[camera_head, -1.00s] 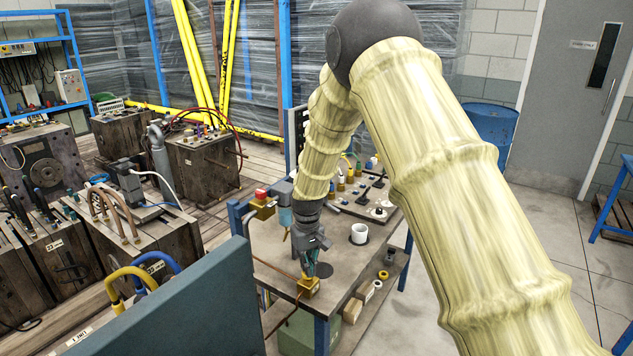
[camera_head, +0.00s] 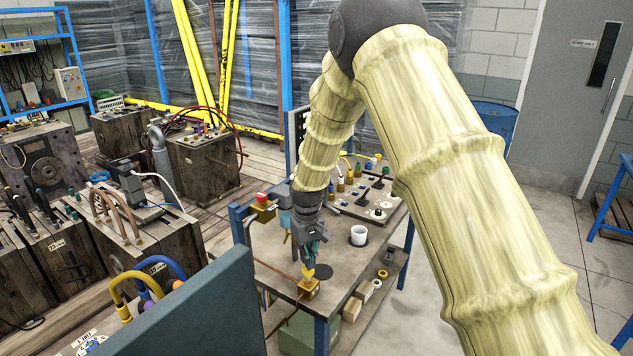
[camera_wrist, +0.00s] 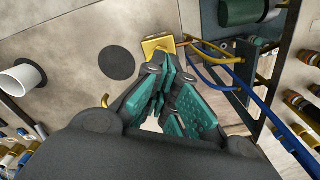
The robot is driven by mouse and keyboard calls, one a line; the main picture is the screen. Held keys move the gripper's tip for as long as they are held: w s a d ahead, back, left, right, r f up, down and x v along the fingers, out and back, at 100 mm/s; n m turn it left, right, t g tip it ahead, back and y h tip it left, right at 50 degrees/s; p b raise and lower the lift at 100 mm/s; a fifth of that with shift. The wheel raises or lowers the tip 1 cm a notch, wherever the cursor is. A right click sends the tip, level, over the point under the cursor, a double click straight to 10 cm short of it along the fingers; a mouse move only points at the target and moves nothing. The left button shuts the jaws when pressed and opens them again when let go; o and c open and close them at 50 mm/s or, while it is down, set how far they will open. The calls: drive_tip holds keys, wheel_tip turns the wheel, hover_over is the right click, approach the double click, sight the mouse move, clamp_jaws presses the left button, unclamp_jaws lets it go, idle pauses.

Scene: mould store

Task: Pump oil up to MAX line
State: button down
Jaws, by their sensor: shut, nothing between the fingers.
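My gripper (camera_head: 312,258) is shut and empty. It points down just above a yellow block (camera_head: 309,289) near the front corner of the work table (camera_head: 275,247). A small yellow cap (camera_head: 308,272) shows on top of the block, just below my fingertips; I cannot tell if they touch. In the wrist view my gripper (camera_wrist: 163,78) has its green-padded fingers together, with a yellow part (camera_wrist: 158,46) just beyond the tips. A bluish cup-like part (camera_head: 285,219) stands at the table's left edge, partly behind my wrist. No MAX line or oil level can be made out.
A white cup (camera_head: 359,235) stands right of my gripper. A dark round patch (camera_head: 328,273) lies beside the block. A yellow box with a red button (camera_head: 262,200) is at the table's left edge. A panel with knobs (camera_head: 368,200) is behind. A blue-grey panel (camera_head: 190,310) stands front left.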

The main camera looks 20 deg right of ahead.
drive_tip(key=shift+r, duration=0.2)
idle(0.4)
wheel_tip(320, 180, up, 6)
drive_tip(key=p, duration=0.4)
drive_tip(key=shift+f, duration=0.1)
idle(0.4)
